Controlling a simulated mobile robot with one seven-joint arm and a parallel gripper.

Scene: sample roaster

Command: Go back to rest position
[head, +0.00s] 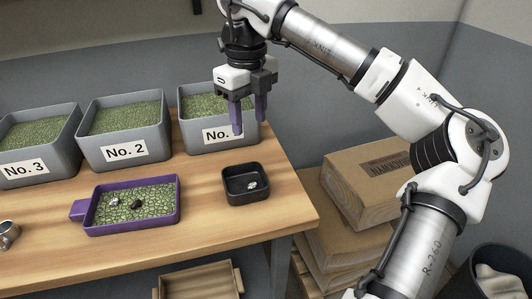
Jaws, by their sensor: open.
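My gripper (250,117) is in the head view, pointing down with its two purple fingers apart and nothing between them. It hangs in front of the grey bin labelled No. 1 (198,138), and one finger hides part of that label. My arm reaches in from the right side of the picture. A purple tray (178,213) with a handle at its left lies on the wooden table, holding green beans, a silvery bit and a dark bit. A small black tray (238,198) to its right holds a light silvery bit.
Grey bins No. 2 (158,153) and No. 3 (62,158), full of green beans, stand along the back of the table (270,224). A metal object (8,234) is at the left edge. Cardboard boxes (345,197) are stacked right of the table, and a wooden tray (200,280) sits below its front edge.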

